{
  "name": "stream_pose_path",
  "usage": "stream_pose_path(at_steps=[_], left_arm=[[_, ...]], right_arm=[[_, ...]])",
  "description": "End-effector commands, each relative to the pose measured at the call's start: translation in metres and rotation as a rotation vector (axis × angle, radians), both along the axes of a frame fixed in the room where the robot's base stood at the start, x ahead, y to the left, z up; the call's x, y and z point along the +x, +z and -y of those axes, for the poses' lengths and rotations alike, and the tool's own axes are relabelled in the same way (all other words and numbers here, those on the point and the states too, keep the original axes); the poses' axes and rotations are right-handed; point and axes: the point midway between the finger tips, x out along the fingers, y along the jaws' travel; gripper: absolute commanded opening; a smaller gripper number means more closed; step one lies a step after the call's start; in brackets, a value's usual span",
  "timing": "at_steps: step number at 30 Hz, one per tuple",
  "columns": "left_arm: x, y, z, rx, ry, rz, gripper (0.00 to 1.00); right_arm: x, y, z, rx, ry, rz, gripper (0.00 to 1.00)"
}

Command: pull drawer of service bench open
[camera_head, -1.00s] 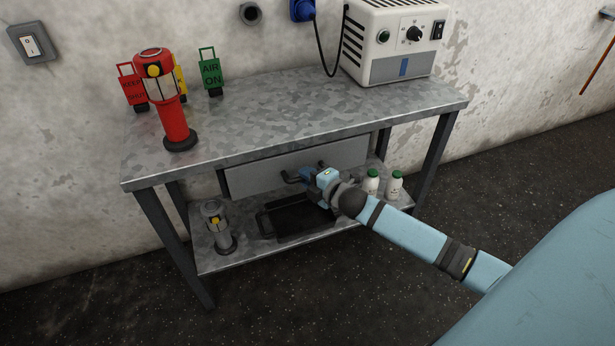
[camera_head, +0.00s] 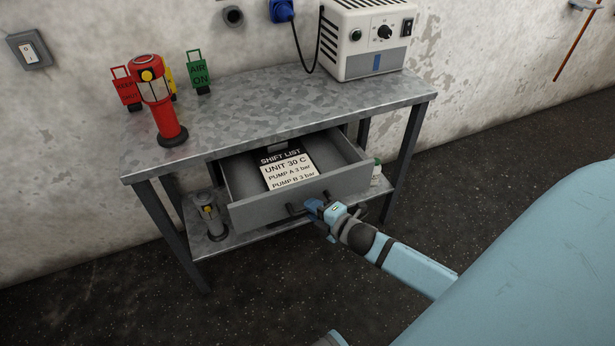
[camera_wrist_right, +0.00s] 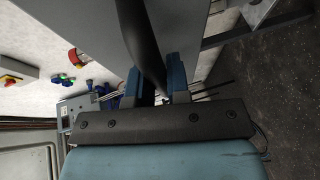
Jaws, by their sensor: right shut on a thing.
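The service bench (camera_head: 240,110) is a grey metal table against the wall. Its drawer (camera_head: 262,212) is pulled out toward me, and a printed shift list card (camera_head: 288,170) lies inside it. My right gripper (camera_head: 318,208) is at the dark bar handle (camera_head: 296,209) on the drawer front. In the right wrist view the blue fingers (camera_wrist_right: 158,82) are shut on the dark handle bar (camera_wrist_right: 148,48). A small blue piece (camera_head: 332,339) at the bottom edge may be part of my left arm; my left gripper is not seen.
A red lantern (camera_head: 162,105), a green AIR ON tag (camera_head: 199,73) and a white control box (camera_head: 365,40) stand on the bench top. A grey lantern (camera_head: 213,220) stands on the lower shelf, left of the drawer. The floor in front is clear.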

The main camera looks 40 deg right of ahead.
Motion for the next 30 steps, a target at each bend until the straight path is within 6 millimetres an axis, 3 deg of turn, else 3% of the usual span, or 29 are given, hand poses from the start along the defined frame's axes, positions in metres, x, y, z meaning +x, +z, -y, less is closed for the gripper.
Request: stream_pose_path(at_steps=[15,16,19,30], left_arm=[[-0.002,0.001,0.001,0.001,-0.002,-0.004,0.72],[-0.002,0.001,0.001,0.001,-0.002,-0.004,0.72],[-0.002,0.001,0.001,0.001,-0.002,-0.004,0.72],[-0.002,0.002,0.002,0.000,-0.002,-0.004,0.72]], right_arm=[[-0.009,0.000,-0.002,-0.001,0.000,0.000,0.00],[-0.009,0.000,-0.002,-0.001,0.000,0.000,0.19],[-0.009,0.000,-0.002,-0.001,0.000,0.000,0.41],[-0.015,0.001,-0.001,0.000,0.000,-0.001,0.41]])
